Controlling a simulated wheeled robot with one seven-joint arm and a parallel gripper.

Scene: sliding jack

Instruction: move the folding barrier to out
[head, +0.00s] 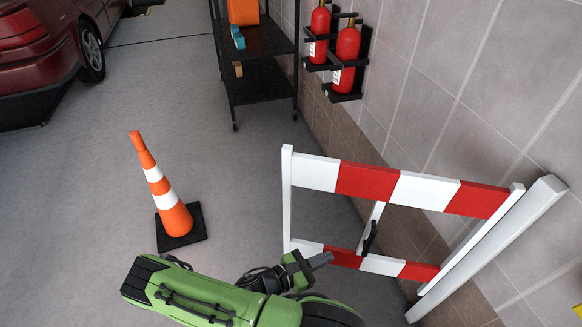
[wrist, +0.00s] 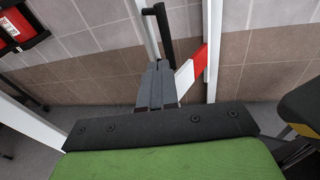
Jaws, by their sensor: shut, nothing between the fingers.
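The folding barrier (head: 398,189) stands near the tiled wall, with red and white striped rails between white uprights. A short black handle (head: 370,237) sits on its middle white upright. My gripper (head: 328,258) is shut and empty, at the height of the lower rail in the head view, a little left of the handle and apart from it. In the wrist view my shut fingers (wrist: 157,88) point toward the barrier. The black handle (wrist: 162,32) shows just beyond their tips, with a red and white rail end (wrist: 192,74) to the right. Whether the fingers touch the rail I cannot tell.
An orange and white cone (head: 160,186) stands on the floor left of the barrier. A black shelf rack (head: 262,75) and two red fire extinguishers (head: 347,57) are behind. A red car (head: 45,40) is at the far left. Grey floor between car and cone is clear.

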